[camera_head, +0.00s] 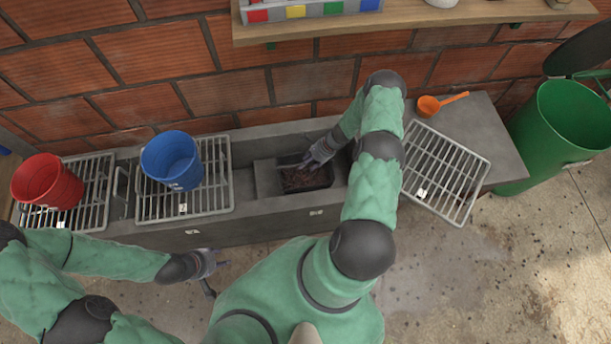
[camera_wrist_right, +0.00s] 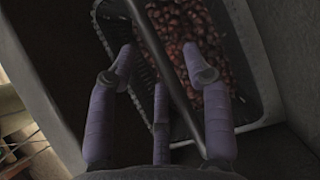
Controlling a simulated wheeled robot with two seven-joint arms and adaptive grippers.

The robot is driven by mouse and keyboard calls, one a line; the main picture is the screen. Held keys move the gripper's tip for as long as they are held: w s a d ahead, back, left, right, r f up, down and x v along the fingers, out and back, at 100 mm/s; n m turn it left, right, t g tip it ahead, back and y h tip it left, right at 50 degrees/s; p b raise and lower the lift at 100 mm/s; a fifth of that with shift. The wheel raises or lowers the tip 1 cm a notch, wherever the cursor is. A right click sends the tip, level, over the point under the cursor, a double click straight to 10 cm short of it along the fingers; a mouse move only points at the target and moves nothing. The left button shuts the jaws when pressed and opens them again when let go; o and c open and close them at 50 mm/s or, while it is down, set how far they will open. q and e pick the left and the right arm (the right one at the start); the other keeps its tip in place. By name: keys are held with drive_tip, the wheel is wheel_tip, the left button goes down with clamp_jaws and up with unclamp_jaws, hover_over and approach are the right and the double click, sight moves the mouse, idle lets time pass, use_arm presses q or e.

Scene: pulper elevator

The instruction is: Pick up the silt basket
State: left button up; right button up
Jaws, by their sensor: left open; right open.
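The silt basket (camera_head: 306,178) is a dark slatted basket holding reddish-brown fruit-like pieces, set down in the open section of the grey trough. The basket also fills the upper middle of the right wrist view (camera_wrist_right: 248,82). Its bar-like handle (camera_wrist_right: 168,75) runs diagonally across the top. My right gripper (camera_head: 309,163) reaches down into the trough over the basket. In the right wrist view its fingers (camera_wrist_right: 165,75) are open, with the handle passing between them; contact cannot be told. My left gripper (camera_head: 212,264) is open and empty in front of the trough, low in the head view.
The trough (camera_head: 265,222) has narrow walls around the basket. A blue bucket (camera_head: 172,160) and red bucket (camera_head: 47,182) stand on metal grates to the left. Another grate (camera_head: 445,172) lies right, near an orange scoop (camera_head: 440,103) and green bin (camera_head: 560,130). A shelf (camera_head: 420,14) overhangs behind.

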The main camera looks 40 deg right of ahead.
drive_tip(key=shift+x, duration=1.1)
drive_tip(key=shift+d, duration=0.1)
clamp_jaws()
